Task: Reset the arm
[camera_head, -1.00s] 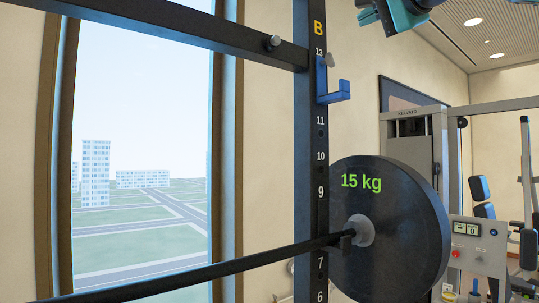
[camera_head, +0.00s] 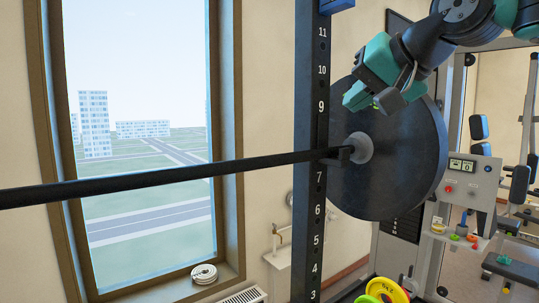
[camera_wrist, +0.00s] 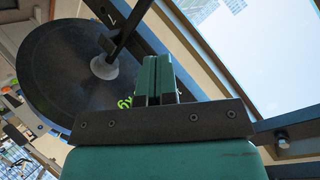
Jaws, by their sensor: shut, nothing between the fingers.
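My arm comes in from the upper right of the head view, and my gripper (camera_head: 372,101) hangs in front of the upper part of a large black weight plate (camera_head: 400,170). The gripper is teal and dark grey. In the wrist view its two green fingers (camera_wrist: 156,78) are together with nothing between them. The plate also shows in the wrist view (camera_wrist: 60,80), where the fingers hide part of its green lettering. I cannot tell whether the gripper touches the plate.
A black barbell (camera_head: 190,173) runs from the left to the plate and rests at the numbered rack upright (camera_head: 308,200). A control box (camera_head: 468,180) stands at right. Coloured small plates (camera_head: 385,290) lie at the bottom. A window (camera_head: 140,60) fills the left.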

